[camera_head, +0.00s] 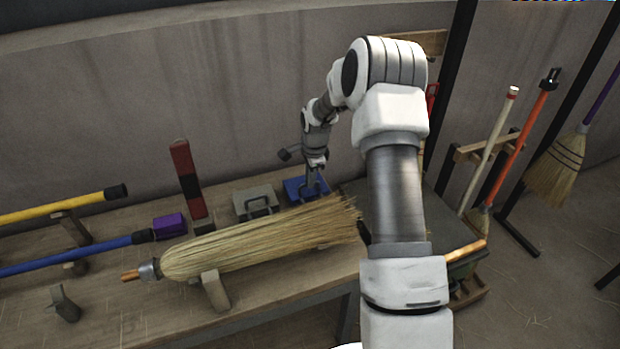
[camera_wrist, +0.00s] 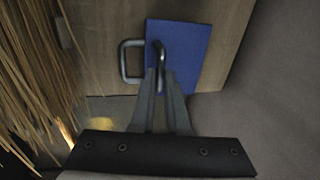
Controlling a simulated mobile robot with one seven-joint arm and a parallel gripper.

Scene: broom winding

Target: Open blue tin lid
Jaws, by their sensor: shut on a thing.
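The blue tin (camera_head: 294,188) stands at the back of the workbench, behind the broom's bristle end. My gripper (camera_head: 313,190) points down at the tin. In the wrist view my gripper's fingers (camera_wrist: 160,72) are close together on the handle, at the lid. The fingers hide part of the handle and lid.
A straw broom (camera_head: 260,240) lies on stands in front of the tin, its bristles close by. A grey tin (camera_head: 255,203) with a handle stands just left. The wall is close behind.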

